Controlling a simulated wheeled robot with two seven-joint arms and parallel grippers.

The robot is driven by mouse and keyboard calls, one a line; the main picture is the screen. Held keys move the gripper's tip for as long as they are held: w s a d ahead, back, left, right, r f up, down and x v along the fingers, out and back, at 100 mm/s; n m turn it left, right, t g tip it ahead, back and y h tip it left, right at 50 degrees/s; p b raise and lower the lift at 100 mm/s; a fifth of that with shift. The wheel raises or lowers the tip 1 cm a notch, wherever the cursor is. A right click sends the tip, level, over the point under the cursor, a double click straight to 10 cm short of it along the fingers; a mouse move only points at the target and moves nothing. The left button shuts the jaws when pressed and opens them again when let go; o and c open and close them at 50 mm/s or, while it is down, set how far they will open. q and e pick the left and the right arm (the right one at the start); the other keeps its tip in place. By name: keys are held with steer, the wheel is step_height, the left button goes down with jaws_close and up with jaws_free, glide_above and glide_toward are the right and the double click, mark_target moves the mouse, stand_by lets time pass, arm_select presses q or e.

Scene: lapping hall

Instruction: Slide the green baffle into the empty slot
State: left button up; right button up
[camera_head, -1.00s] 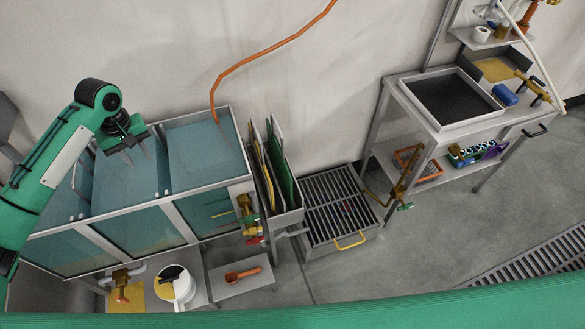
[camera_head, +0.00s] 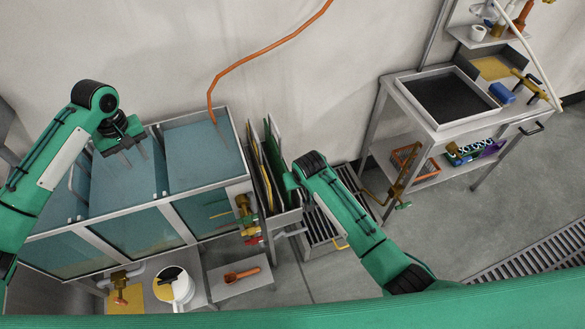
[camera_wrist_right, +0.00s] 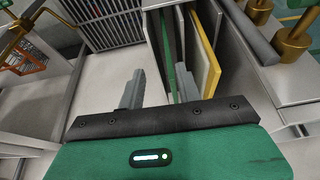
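The green baffle (camera_head: 274,163) stands upright in a narrow metal rack (camera_head: 283,221) right of the tank, beside a yellow-edged panel (camera_head: 262,170). In the right wrist view, the green baffle (camera_wrist_right: 170,50) shows as a thin edge between my right gripper's fingers (camera_wrist_right: 160,88), close to the right-hand finger. The fingers are apart, not closed on it. In the head view my right gripper is mostly hidden behind its own wrist at the rack. My left gripper (camera_head: 134,157) is open and empty above the tank (camera_head: 205,232). I cannot make out which slot is empty.
An orange hose (camera_head: 250,58) hangs down to the tank. Brass valves (camera_head: 246,212) stick out near the rack. A floor grate (camera_head: 325,232) lies right of the rack. A metal cart (camera_head: 418,123) with a black tray stands farther right.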

step_height(320, 180, up, 6)
steer(key=w+a, duration=0.2)
steer(key=x, duration=1.1)
steer(key=shift+w+f, duration=0.2)
steer(key=shift+f, duration=0.15)
jaws_close()
steer(key=shift+d, duration=0.1)
stand_by(0.8)
